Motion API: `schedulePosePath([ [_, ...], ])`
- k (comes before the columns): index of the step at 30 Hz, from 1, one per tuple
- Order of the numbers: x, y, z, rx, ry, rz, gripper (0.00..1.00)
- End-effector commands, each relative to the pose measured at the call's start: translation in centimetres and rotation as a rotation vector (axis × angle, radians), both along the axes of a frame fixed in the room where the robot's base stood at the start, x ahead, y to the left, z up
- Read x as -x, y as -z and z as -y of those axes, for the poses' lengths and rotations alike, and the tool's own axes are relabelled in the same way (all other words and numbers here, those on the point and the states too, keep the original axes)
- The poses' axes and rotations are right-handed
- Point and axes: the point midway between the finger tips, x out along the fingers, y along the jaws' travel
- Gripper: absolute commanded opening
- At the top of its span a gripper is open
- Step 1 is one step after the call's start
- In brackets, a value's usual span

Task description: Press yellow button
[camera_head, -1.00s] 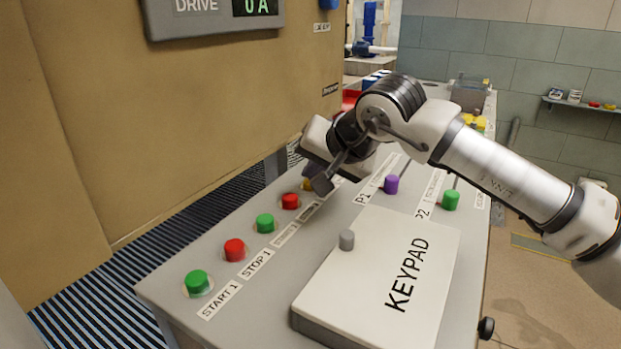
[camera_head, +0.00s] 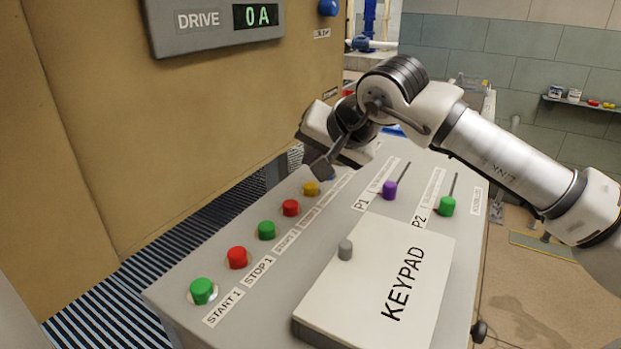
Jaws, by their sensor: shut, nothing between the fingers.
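The yellow button (camera_head: 311,188) stands in the row of buttons along the left side of the grey console, beyond the nearer red one. It is fully visible. My gripper (camera_head: 320,171) is shut and empty, with its tip pointing down just above and slightly right of the yellow button. A small gap seems to show between tip and button, though the depth is hard to judge.
Nearer in the row are a red button (camera_head: 291,208), a green button (camera_head: 266,230), another red button (camera_head: 237,257) and a green button (camera_head: 202,291). A blue button is partly hidden behind my gripper. Purple (camera_head: 390,190) and green (camera_head: 447,206) sliders and a keypad box (camera_head: 383,275) lie to the right.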

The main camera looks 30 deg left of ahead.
Motion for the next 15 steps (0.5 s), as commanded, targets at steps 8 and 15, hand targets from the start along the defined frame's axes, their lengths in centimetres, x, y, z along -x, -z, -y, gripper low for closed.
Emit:
schedulePosePath([
  [8, 0.0, -2.9, 0.0, 0.002, -0.001, 0.000, 0.00],
  [15, 0.0, -2.9, 0.0, 0.002, -0.001, 0.000, 0.00],
])
